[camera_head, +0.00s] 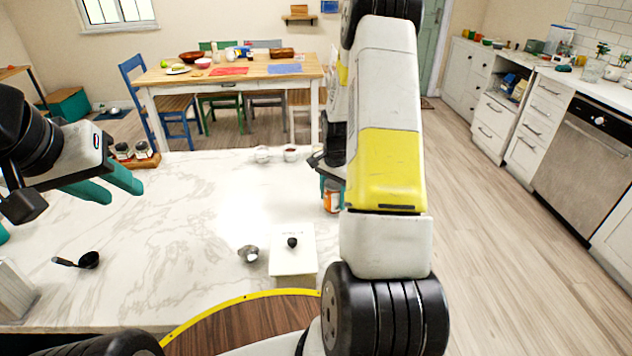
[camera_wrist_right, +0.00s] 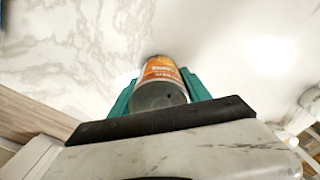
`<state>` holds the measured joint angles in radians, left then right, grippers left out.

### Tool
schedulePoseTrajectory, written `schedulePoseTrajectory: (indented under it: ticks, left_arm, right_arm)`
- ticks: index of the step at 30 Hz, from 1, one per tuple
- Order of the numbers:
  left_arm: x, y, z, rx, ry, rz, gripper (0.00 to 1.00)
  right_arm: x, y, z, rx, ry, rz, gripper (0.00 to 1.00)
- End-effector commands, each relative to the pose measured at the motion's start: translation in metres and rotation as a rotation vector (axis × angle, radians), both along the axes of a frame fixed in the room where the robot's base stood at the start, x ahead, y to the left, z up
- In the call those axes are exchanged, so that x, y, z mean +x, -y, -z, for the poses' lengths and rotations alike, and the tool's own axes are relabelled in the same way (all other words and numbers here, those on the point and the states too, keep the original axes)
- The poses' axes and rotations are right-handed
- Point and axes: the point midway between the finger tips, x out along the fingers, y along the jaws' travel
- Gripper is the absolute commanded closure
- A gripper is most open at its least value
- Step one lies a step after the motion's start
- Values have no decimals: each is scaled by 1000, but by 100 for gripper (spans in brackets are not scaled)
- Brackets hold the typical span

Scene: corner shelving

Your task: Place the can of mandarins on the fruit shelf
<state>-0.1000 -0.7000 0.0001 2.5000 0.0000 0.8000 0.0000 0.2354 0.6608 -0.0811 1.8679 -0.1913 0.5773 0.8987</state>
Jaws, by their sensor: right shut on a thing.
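The can (camera_head: 332,196) has an orange and white label and stands out beside my right arm, over the right part of the marble counter in the head view. In the right wrist view the can (camera_wrist_right: 161,84) sits between the two teal fingers of my right gripper (camera_wrist_right: 160,92), which is shut on it. In the head view my right gripper (camera_head: 331,185) is mostly hidden behind its own arm. My left gripper (camera_head: 115,186) is over the left part of the counter, its teal fingers apart with nothing seen between them. No fruit shelf is identifiable in view.
The marble counter (camera_head: 165,225) holds a white lidded box (camera_head: 293,252), a small metal cup (camera_head: 248,253), a black scoop (camera_head: 88,260) and two small bowls near its far edge. Jars on a wooden tray stand near my left gripper. A dining table (camera_head: 240,75) stands beyond.

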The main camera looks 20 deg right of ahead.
Motion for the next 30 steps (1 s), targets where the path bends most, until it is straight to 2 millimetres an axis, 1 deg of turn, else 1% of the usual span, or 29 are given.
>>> schedulePoseTrajectory:
  ticks: [10, 11, 12, 14, 22, 25, 28, 30]
  left_arm:
    - [0, 0, 0, 0, 0, 0, 64]
    - [0, 0, 0, 0, 0, 0, 64]
    - [0, 0, 0, 0, 0, 0, 64]
    - [0, 0, 0, 0, 0, 0, 64]
    - [0, 0, 0, 0, 0, 0, 64]
    - [0, 0, 0, 0, 0, 0, 64]
    - [0, 0, 0, 0, 0, 0, 64]
    - [0, 0, 0, 0, 0, 0, 64]
  right_arm:
    - [1, 0, 3, 0, 2, 0, 100]
    - [0, 0, 4, 0, 2, 0, 43]
    - [1, 0, 3, -1, 3, 0, 35]
    - [0, 0, 3, 0, 2, 1, 23]
    - [0, 0, 3, 0, 2, 1, 23]
    - [1, 0, 0, -1, 3, 1, 23]
    - [2, 0, -11, -1, 5, 1, 23]
    - [1, 0, -23, -1, 6, 2, 23]
